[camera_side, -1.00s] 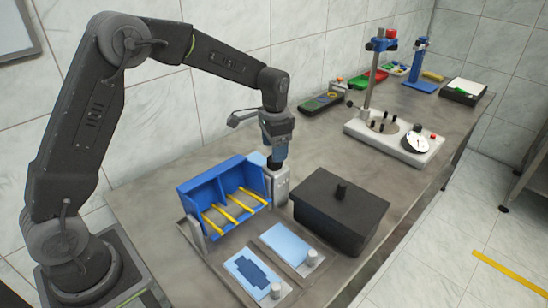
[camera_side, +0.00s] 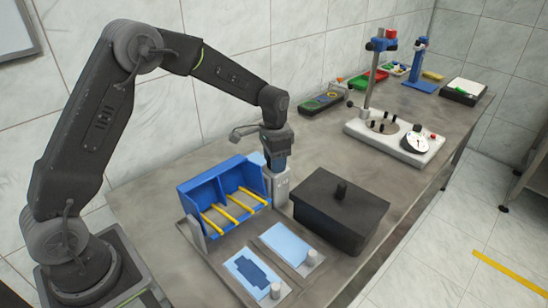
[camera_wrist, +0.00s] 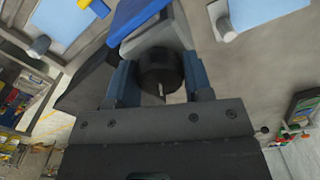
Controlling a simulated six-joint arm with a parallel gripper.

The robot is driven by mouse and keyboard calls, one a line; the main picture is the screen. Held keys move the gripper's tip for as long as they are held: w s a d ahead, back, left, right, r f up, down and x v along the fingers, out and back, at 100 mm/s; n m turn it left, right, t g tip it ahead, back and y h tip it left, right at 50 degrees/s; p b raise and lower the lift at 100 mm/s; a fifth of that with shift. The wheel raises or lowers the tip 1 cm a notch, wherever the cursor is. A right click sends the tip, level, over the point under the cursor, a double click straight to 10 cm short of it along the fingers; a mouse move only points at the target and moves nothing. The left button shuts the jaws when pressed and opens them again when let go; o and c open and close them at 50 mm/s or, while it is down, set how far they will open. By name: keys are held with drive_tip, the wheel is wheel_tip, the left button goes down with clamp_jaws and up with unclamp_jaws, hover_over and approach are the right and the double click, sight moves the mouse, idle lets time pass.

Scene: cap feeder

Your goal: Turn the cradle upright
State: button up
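The cradle (camera_side: 184,202) is a blue two-compartment holder with yellow bars, tilted on its side so its open face looks toward the front right. It hangs between two grey posts. Its blue edge shows in the wrist view (camera_wrist: 130,14). A round black knob (camera_wrist: 160,72) with a small pin sits by the right post (camera_side: 281,187). My gripper (camera_side: 276,168) is lowered at that post, its blue fingers (camera_wrist: 160,84) on either side of the knob. The fingers look open; firm contact is not visible. In the side view the knob is hidden.
A black lidded box (camera_side: 345,215) stands close to the right of the post. Two light blue plates (camera_side: 285,244) with grey pegs lie in front of the cradle.

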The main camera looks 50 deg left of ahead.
drive_tip(key=c, duration=0.4)
drive_tip(key=n, duration=0.9)
drive_tip(key=shift+n, duration=0.4)
drive_tip(key=o, duration=0.8)
drive_tip(key=shift+o, duration=0.2)
drive_tip(key=m, duration=0.9)
drive_tip(key=shift+m, duration=0.4)
